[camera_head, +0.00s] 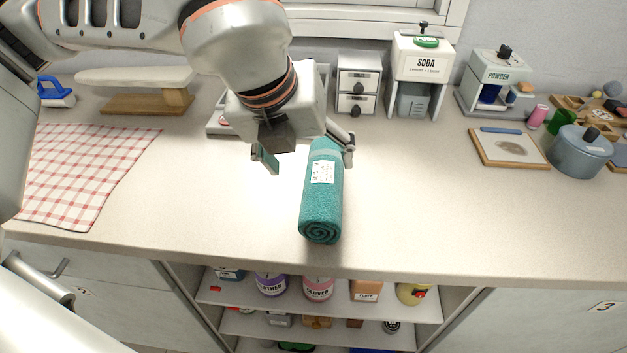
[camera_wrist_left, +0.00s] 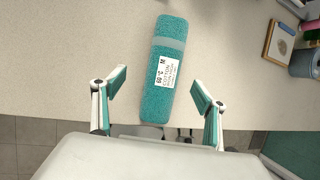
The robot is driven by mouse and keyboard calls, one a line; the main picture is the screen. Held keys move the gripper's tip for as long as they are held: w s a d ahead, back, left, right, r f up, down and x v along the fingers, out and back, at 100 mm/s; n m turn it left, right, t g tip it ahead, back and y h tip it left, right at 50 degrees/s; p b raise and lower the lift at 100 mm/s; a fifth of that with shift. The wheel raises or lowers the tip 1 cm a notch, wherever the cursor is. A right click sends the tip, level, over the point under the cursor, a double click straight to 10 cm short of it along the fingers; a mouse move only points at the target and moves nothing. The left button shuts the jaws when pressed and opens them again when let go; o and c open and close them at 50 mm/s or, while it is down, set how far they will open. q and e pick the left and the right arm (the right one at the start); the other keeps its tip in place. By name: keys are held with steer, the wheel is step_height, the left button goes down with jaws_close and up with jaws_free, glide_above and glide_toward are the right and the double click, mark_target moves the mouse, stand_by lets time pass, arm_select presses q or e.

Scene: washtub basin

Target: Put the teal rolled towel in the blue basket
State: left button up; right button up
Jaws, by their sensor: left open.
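The teal rolled towel (camera_head: 321,205) lies on the counter near its front edge, with a white label and a paler band around it. In the left wrist view the towel (camera_wrist_left: 156,98) lies between and ahead of the spread fingers. My left gripper (camera_head: 308,160) is open and empty at the far end of the towel; in the wrist view its fingers (camera_wrist_left: 158,92) stand apart on either side, with gaps to the towel. The far end of the towel is partly hidden by the gripper in the head view. No blue basket can be clearly made out. My right gripper is not in view.
A red checked cloth (camera_head: 85,170) lies at the left. A soda dispenser (camera_head: 420,60), a powder dispenser (camera_head: 495,75), a framed board (camera_head: 508,155) and a grey-blue pot (camera_head: 580,152) stand at the right. Open shelves (camera_head: 390,335) below hold several containers. The counter right of the towel is clear.

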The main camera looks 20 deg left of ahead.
mark_target(318, 175)
arm_select(q)
steer(key=x, duration=0.3)
steer(key=d+x, duration=0.1)
steer(key=x, duration=0.1)
steer(key=shift+s+f+b, duration=0.15)
steer(key=shift+f+b, duration=0.2)
steer(key=shift+f, duration=0.5)
steer(key=shift+r, duration=0.1)
steer(key=c, duration=1.4)
